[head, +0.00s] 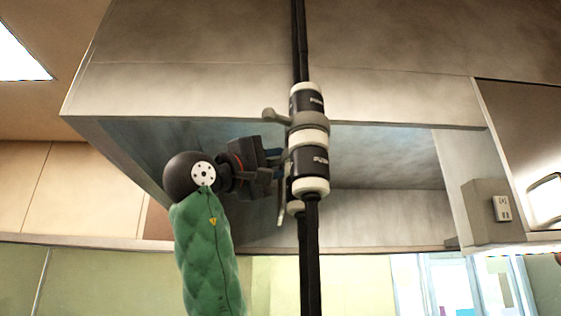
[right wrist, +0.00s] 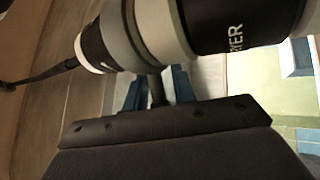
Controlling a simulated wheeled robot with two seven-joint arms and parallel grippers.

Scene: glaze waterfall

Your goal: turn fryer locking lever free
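The fryer coupling (head: 307,160), black with white bands and part of a label, stands on a vertical black pipe. A grey collar (head: 309,123) rings it, and its locking lever (head: 271,116) sticks out to the left. My right gripper (head: 281,157) is close beside the coupling, at its left and below the lever in the picture. In the right wrist view, the grey collar (right wrist: 127,35) is close in front. The blue fingers (right wrist: 157,90) flank a short dark stub below the collar. I cannot tell whether they touch it. My left gripper is out of view.
The black pipe (head: 299,45) runs up past a grey hood (head: 200,80). A grey box with an outlet (head: 485,212) is at the right. Room left of my arm is clear.

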